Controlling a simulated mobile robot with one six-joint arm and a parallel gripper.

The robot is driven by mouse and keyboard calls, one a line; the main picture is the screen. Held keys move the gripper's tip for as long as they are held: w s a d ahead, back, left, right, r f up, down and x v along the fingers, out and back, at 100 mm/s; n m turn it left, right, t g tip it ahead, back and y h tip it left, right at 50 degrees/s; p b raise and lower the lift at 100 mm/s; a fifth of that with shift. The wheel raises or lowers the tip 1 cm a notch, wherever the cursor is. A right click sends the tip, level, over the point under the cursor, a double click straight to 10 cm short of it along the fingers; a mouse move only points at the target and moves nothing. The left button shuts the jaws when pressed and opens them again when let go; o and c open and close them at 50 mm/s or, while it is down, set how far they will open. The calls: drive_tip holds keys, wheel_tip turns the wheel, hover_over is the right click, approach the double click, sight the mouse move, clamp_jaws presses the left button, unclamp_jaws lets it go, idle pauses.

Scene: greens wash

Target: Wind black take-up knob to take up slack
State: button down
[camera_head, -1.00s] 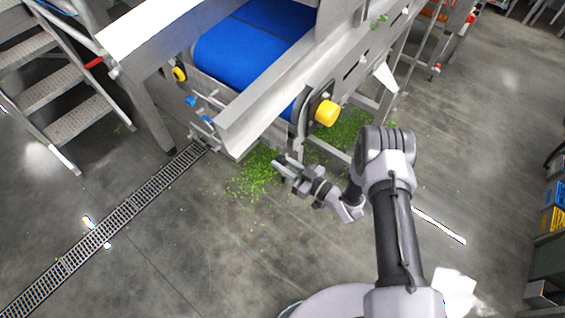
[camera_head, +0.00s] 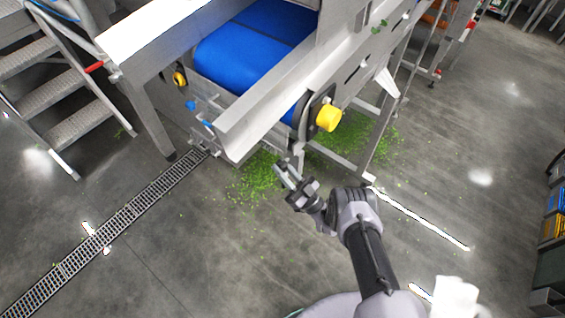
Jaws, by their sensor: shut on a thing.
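My gripper (camera_head: 284,171) is at the lower corner of the conveyor frame, below the blue belt's end. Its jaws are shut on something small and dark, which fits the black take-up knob. The jaws and wrist largely hide the knob, so its shape and angle cannot be made out. The blue belt (camera_head: 245,50) runs over the end roller inside the steel conveyor frame (camera_head: 262,105). How tight the belt is cannot be told from this view.
A yellow cylinder (camera_head: 328,117) sticks out from the frame just above my gripper. Green leaf scraps (camera_head: 255,178) lie on the floor under the conveyor. A floor drain grate (camera_head: 120,222) and metal steps (camera_head: 75,125) are at left.

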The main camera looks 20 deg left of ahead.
drive_tip(key=shift+y+p, duration=0.4)
drive_tip(key=shift+y, duration=0.1)
drive_tip(key=c, duration=1.3)
unclamp_jaws()
drive_tip(key=shift+r, duration=0.1)
